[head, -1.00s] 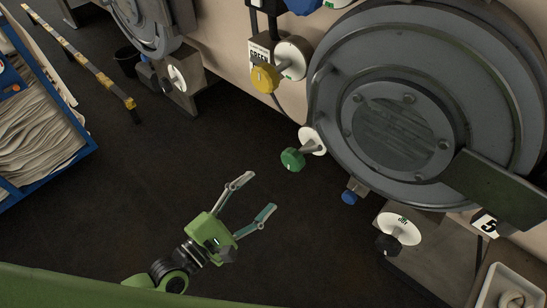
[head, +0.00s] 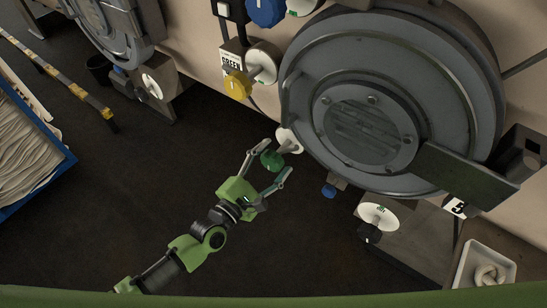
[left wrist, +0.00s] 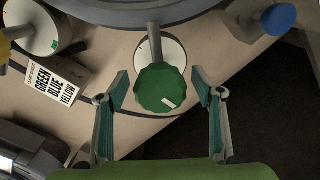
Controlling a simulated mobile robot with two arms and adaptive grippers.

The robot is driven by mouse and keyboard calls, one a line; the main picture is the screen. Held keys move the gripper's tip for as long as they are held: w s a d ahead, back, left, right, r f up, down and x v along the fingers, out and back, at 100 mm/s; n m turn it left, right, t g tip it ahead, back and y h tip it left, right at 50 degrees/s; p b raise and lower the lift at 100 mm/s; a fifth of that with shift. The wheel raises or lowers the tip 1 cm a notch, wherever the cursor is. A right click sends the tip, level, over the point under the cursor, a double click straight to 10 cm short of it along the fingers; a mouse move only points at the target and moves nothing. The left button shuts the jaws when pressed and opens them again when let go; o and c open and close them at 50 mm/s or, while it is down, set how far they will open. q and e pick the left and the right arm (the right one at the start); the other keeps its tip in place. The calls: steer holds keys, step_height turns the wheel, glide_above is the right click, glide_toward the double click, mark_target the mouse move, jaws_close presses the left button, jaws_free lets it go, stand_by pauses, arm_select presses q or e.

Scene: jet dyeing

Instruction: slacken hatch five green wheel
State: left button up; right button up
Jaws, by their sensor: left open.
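The green wheel (head: 271,159) sits on a short stem in front of a white disc (head: 289,140), at the lower left of the large round grey hatch (head: 365,125). A plate with a 5 (head: 456,207) is at the hatch's lower right. My left gripper (head: 268,161) is open, with its fingers spread on either side of the green wheel. In the left wrist view, the green wheel (left wrist: 160,88) with a white mark lies between the two fingertips, with gaps on both sides. My right gripper is not in view.
A yellow wheel (head: 237,85) and a blue wheel (head: 266,10) are mounted above left of the green one. A small blue knob (head: 329,190) and a black knob (head: 369,233) lie to the right. The dark floor (head: 110,200) at left is clear.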

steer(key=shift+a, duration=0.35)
arm_select(q)
steer(key=c, duration=1.1)
